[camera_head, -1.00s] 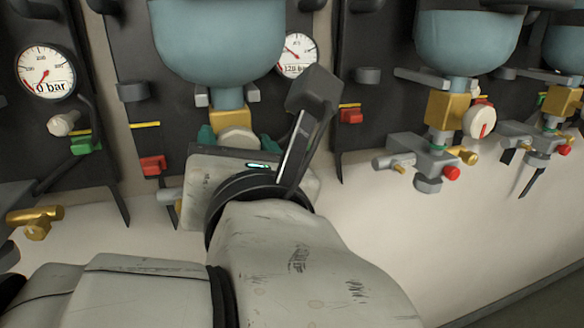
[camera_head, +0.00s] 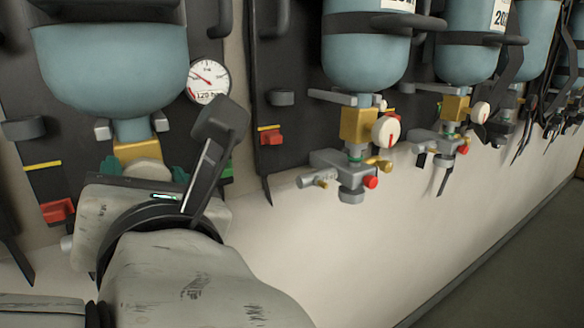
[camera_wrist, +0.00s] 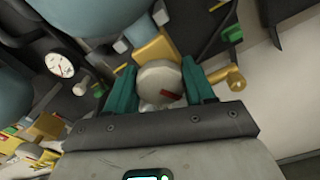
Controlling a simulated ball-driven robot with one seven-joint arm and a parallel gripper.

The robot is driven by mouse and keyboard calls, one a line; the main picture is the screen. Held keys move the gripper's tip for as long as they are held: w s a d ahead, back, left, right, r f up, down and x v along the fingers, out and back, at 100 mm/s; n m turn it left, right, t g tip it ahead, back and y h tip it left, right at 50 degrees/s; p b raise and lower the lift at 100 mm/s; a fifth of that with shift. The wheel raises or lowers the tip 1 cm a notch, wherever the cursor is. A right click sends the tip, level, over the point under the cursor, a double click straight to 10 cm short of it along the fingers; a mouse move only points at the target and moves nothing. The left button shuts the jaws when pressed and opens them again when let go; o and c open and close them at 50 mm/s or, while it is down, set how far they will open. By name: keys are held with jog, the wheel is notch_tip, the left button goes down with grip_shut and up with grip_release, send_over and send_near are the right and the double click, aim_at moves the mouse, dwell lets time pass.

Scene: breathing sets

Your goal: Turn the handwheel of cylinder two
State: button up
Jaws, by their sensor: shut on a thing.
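My gripper (camera_head: 138,173) is shut on a pale round handwheel (camera_wrist: 160,82), with one teal finger on each side of it. The handwheel shows a red mark on its face in the wrist view. In the head view, only the upper part of the handwheel (camera_head: 142,171) shows above my wrist. It sits on a brass valve block (camera_head: 137,150) below a blue-grey cylinder (camera_head: 112,70). A gauge (camera_head: 209,80) beside this cylinder reads about 120 bar. No number is readable on this cylinder, so I cannot tell whether it is cylinder two.
To the right, another cylinder (camera_head: 362,50) has a free white handwheel (camera_head: 386,131) and a valve block with a red knob (camera_head: 371,182). More cylinders recede along the wall. A red clip (camera_head: 57,211) is at lower left. The pale wall below is clear.

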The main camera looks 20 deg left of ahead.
jog(key=shift+d+r, duration=0.1)
jog(key=shift+r, duration=0.25)
jog(key=o, duration=1)
jog(key=shift+f, duration=0.2)
